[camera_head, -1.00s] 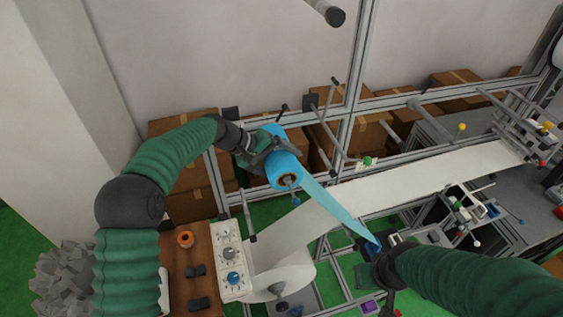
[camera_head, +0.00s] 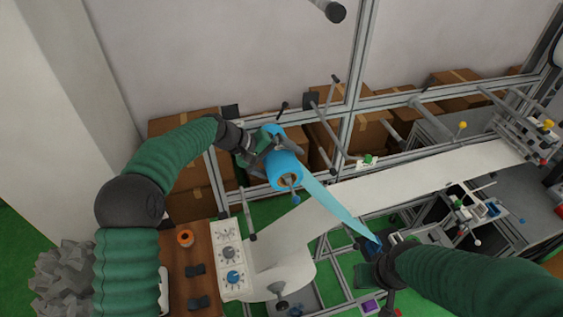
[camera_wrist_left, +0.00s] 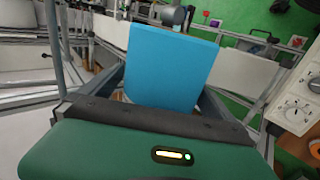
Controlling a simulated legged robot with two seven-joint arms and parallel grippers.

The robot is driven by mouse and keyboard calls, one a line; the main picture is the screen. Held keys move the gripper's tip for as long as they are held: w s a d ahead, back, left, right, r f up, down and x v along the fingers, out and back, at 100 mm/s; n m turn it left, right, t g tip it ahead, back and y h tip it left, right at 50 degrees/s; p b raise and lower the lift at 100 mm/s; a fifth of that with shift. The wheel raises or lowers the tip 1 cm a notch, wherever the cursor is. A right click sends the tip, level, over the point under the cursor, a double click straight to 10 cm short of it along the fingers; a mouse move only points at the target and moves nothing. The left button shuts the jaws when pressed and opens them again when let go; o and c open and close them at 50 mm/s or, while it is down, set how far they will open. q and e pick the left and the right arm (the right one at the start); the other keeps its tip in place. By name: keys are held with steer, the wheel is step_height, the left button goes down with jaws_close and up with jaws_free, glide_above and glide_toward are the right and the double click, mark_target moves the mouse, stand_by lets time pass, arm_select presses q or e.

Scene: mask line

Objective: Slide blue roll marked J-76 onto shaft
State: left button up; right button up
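The blue roll (camera_head: 284,170) is held in my left gripper (camera_head: 266,150) at the centre of the head view. A grey rod end with a small blue knob (camera_head: 296,198) shows at the roll's near end, apparently the shaft; how far the roll sits over it is hidden. In the left wrist view the roll (camera_wrist_left: 172,68) fills the space between the fingers, and a grey rod end (camera_wrist_left: 173,15) shows beyond it. No J-76 marking is readable. A light-blue film strip (camera_head: 335,207) runs from the roll to my right gripper (camera_head: 374,246), which appears shut on its end.
A white web (camera_head: 420,178) runs across the frame below the roll. A white control panel (camera_head: 229,258) with knobs is at lower left. Metal rails and bare rods (camera_head: 340,135) stand behind and right of the roll. Cardboard boxes (camera_head: 185,205) line the wall.

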mark_target(268, 157)
arm_select(q)
steer(key=shift+a, duration=0.1)
steer(key=shift+a+r+b, duration=0.1)
steer(key=shift+a+b, duration=0.1)
steer(key=shift+b, duration=0.15)
steer(key=b+v, duration=0.3)
steer(key=v, duration=0.3)
steer(key=shift+a, duration=0.1)
steer(key=b+v, duration=0.3)
steer(key=v, duration=0.7)
steer(key=s+f+y, duration=0.5)
steer(key=s+f, duration=0.3)
steer(key=f, duration=0.5)
steer(key=s+a+f+m+y, duration=0.25)
steer(key=s+f, duration=0.35)
steer(key=s, duration=0.4)
steer(key=s+a+f+m+y, duration=0.1)
steer(key=s+a+f, duration=0.2)
steer(key=s+f, duration=0.55)
step_height(268, 157, down, 16)
steer(key=s+b, duration=0.1)
steer(key=b, duration=1.8)
steer(key=shift+s+a+f, duration=0.2)
steer(key=shift+s, duration=0.2)
